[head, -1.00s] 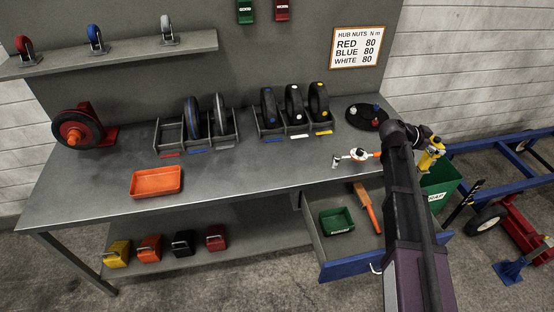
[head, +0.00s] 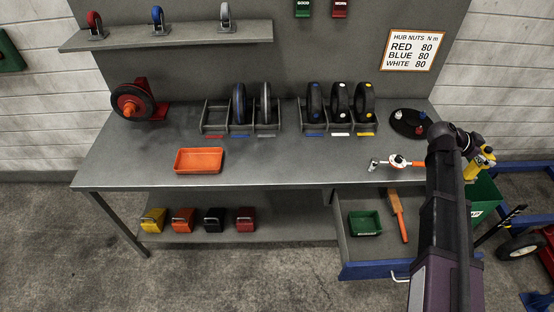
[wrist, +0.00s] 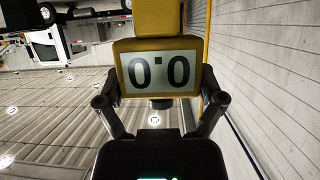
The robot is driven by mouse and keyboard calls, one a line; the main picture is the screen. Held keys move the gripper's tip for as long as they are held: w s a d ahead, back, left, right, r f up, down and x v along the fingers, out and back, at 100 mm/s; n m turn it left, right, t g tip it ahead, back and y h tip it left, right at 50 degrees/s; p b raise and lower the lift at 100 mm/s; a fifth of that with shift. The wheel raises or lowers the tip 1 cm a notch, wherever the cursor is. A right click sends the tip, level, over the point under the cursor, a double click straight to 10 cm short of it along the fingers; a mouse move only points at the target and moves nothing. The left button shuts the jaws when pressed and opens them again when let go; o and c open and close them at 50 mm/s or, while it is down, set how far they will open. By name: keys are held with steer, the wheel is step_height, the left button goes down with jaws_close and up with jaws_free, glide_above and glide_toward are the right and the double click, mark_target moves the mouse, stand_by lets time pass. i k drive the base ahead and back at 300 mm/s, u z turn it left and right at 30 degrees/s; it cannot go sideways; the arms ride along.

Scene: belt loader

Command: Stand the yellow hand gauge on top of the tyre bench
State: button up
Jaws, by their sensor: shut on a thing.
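The yellow hand gauge (wrist: 155,46) fills the upper middle of the wrist view, its display reading 0.0. My gripper (wrist: 160,95) is shut on it, one finger at each side of the display body. In the head view the gauge (head: 470,172) shows in part at the end of my arm, just right of the bench's right end; my gripper (head: 482,160) is partly hidden there. The tyre bench (head: 290,168) is a long grey table. Its top is bare in the front middle.
On the bench are an orange tray (head: 199,161), wheel racks (head: 240,122), a dark round dish (head: 408,124) and an orange-handled wrench (head: 398,161). An open blue drawer (head: 375,268) juts out below, holding a green box (head: 365,223). A green bin (head: 482,197) stands at right.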

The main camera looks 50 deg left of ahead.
mark_target(298, 158)
steer(key=u, duration=0.15)
steer(key=i, duration=1)
steer(key=u, duration=1.1)
